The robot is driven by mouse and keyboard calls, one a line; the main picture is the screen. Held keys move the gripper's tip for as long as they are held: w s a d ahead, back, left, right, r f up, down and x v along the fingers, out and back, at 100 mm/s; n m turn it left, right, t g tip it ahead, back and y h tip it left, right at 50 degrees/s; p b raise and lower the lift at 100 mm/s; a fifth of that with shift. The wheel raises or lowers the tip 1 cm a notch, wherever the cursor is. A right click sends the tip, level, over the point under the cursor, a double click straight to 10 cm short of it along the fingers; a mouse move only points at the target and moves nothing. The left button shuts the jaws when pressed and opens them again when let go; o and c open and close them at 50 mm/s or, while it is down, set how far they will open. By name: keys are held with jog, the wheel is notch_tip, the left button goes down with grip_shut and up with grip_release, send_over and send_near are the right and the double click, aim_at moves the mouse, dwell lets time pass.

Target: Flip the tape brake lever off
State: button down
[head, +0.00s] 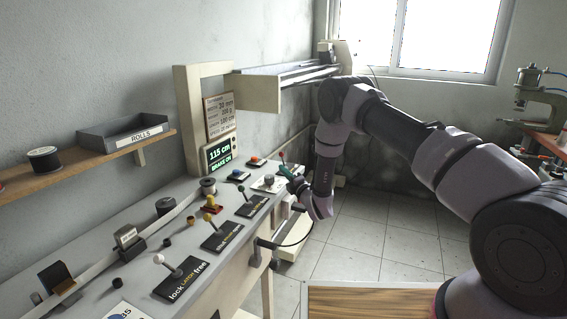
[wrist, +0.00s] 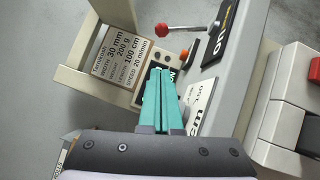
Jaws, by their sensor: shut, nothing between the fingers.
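A red-knobbed lever (wrist: 163,28) stands on a black plate (wrist: 222,38) marked "on" in the wrist view, its thin rod leaning left. Its red knob (head: 281,155) also shows in the head view, at the far end of the console. The rest of the plate's wording is unreadable, so I cannot tell if this is the tape brake. The display (head: 220,152) reads "115 cm" and "BRAKE ON". My gripper (head: 283,171) is shut and empty, its teal fingers (wrist: 164,84) above the far end of the console, apart from the red knob.
Nearer along the console are a green-knobbed lever (head: 239,189), a yellow-knobbed lever (head: 208,218) and a white-knobbed lever (head: 159,259) by its "lock LATCH free" plate. A white dial plate (wrist: 202,108) is beside my fingers. A sign frame (head: 187,120) rises behind the display.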

jog(key=w, duration=0.2)
jog(key=w+r, duration=0.1)
jog(key=w, duration=0.1)
jog(key=shift+w+a, duration=0.1)
jog(key=shift+a, duration=0.3)
jog(key=shift+w+r, duration=0.25)
jog(key=shift+w, duration=0.5)
